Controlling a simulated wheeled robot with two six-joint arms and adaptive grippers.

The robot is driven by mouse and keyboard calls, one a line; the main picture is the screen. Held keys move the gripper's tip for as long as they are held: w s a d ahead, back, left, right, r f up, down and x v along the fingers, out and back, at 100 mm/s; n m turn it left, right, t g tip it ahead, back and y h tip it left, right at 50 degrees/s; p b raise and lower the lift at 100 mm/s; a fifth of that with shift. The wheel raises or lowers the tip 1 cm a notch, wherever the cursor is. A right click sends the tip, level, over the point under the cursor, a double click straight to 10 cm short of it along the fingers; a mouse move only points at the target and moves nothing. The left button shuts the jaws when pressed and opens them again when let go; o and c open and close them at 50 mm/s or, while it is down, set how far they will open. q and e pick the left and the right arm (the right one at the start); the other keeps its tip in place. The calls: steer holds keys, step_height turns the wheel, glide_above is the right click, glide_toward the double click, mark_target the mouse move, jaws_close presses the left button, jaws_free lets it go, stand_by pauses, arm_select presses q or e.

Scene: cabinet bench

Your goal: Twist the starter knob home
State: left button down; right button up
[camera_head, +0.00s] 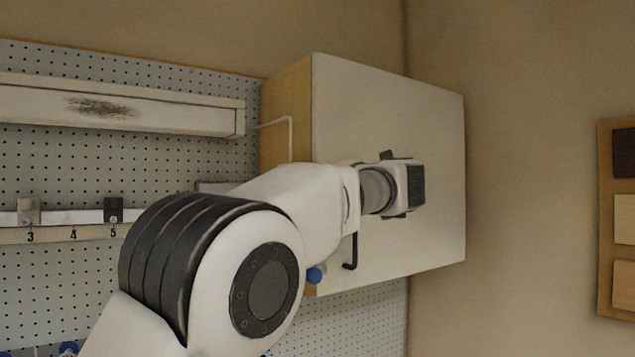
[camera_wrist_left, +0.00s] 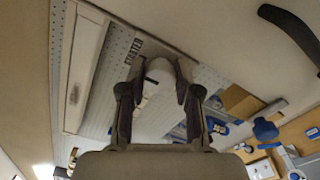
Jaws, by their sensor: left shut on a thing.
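The starter knob (camera_wrist_left: 159,72) is a pale, rounded piece in the middle of the left wrist view. My left gripper (camera_wrist_left: 160,84) is shut on it, with one dark finger pad on each side. A small plate with dark lettering (camera_wrist_left: 132,50) is just left of the knob. The knob's marking and turn angle are not clear. In the head view, my left arm reaches in front of the white cabinet face (camera_head: 440,150). The fingertips and knob are hidden there behind my wrist. My right gripper is in neither view.
A black bar handle (camera_head: 351,254) is below my wrist on the cabinet; it also shows in the left wrist view (camera_wrist_left: 290,32). A blue round thing (camera_head: 315,275) is near the cabinet's lower edge. Pegboard (camera_head: 200,100) with a long pale rail (camera_head: 150,112) is left; bare wall (camera_head: 530,120) is right.

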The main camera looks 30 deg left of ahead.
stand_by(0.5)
arm_select(q)
steer(key=c, duration=0.8)
jaws_free()
steer(key=shift+a, duration=0.3)
steer(key=v, duration=1.1)
steer(key=shift+d, duration=0.35)
